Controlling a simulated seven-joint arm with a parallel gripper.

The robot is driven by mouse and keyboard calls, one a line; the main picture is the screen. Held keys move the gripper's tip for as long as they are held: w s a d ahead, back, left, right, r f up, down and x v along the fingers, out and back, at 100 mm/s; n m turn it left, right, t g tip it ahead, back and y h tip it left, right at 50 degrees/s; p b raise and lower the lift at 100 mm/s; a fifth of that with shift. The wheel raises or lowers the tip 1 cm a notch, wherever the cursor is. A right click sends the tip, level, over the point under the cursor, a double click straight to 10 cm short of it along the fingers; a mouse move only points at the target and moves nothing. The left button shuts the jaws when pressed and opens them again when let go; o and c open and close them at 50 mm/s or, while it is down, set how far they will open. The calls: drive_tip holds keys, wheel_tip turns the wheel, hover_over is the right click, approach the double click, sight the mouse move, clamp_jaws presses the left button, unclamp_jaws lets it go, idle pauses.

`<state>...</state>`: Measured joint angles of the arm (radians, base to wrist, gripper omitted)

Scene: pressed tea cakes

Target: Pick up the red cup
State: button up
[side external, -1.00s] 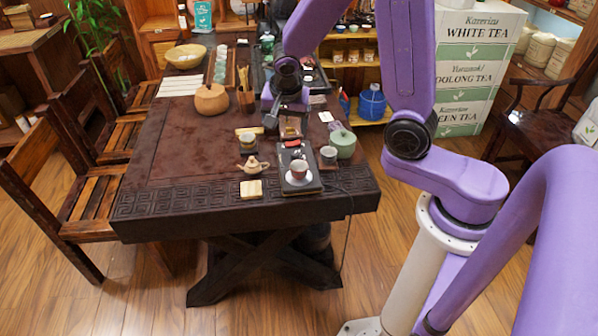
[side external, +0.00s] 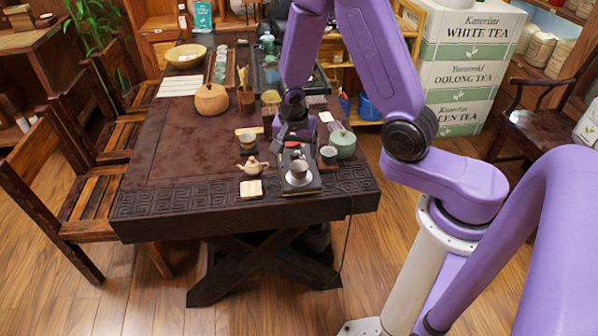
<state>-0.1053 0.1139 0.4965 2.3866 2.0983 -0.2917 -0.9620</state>
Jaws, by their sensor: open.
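My gripper (side external: 294,142) is open above the far part of the tray, behind the cup in the picture. I see no contact between them. The fingertips are small and dark, and what lies directly under them is partly hidden.
A dark cup (side external: 328,154) and a green lidded pot (side external: 343,144) stand right of the tray. A small teapot (side external: 252,167), another cup (side external: 247,139) and pale coasters (side external: 251,188) are to its left. The left middle of the table (side external: 190,150) is clear.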

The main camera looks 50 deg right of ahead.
sight(299, 167)
drive_tip(key=shift+x, duration=2.15)
drive_tip(key=shift+f, duration=0.1)
drive_tip(key=shift+x, duration=2.5)
drive_tip(key=c, duration=1)
